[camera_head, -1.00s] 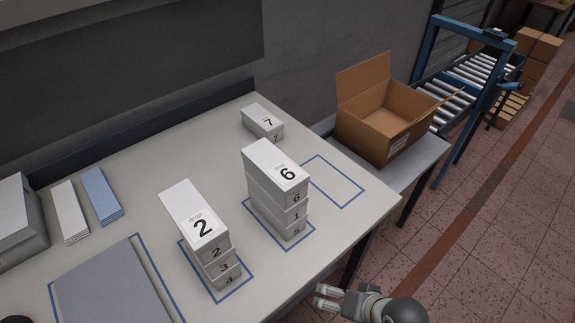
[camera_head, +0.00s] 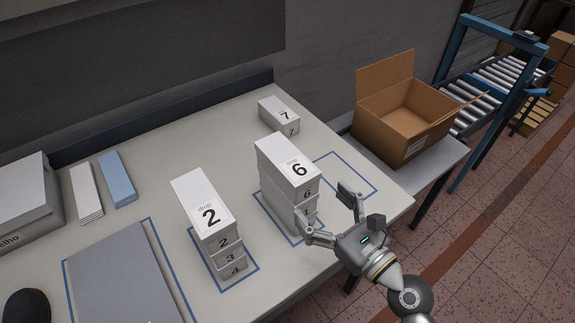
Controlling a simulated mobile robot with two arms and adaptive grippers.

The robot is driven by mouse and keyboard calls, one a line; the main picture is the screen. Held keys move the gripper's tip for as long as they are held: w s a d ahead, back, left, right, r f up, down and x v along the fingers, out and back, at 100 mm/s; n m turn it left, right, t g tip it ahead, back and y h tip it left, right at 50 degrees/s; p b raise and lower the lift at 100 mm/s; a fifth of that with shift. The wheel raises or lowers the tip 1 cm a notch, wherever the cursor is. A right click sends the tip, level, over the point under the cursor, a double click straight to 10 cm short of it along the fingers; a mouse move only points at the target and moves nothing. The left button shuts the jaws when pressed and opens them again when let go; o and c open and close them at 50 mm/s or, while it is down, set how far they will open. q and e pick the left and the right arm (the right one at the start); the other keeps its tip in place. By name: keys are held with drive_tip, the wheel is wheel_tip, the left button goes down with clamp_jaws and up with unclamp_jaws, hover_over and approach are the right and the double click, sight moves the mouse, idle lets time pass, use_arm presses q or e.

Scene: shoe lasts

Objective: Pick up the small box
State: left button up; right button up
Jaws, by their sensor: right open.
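Small white numbered boxes stand on the table. A stack with box 6 (camera_head: 286,160) on top is at the centre, with more boxes under it. A stack with box 2 (camera_head: 203,205) on top stands to its left, with boxes 3 and 4 below. Box 7 (camera_head: 279,115) sits alone near the back edge. My right gripper (camera_head: 324,208) is open and empty, just right of the stack topped by 6. One finger covers part of that stack's lower boxes; I cannot tell whether it touches. My left gripper is not in view.
The table (camera_head: 160,155) has blue outlines, an empty one right of the centre stack. A grey panel (camera_head: 125,275) lies at front left, near white and blue paper piles (camera_head: 117,180). An open cardboard box (camera_head: 400,125) stands on a side table, before a roller conveyor (camera_head: 490,90).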

sight(307, 188)
drive_tip(key=shift+w+r, duration=0.2)
drive_tip(key=shift+w, duration=0.1)
drive_tip(key=p+x, duration=0.1)
drive_tip(key=x, duration=0.4)
drive_tip(key=shift+a, duration=0.15)
drive_tip(key=shift+w+a+r+p, duration=0.15)
drive_tip(key=shift+w+a+p, duration=0.1)
drive_tip(key=shift+w+p, duration=0.2)
drive_tip(key=x, duration=0.3)
drive_tip(key=shift+w+p, duration=0.2)
drive_tip(key=shift+p, duration=0.15)
drive_tip(key=shift+w+a, duration=0.25)
drive_tip(key=shift+w, duration=0.15)
drive_tip(key=shift+s, duration=0.1)
drive_tip(key=shift+c, duration=0.8)
drive_tip(key=c, duration=0.8)
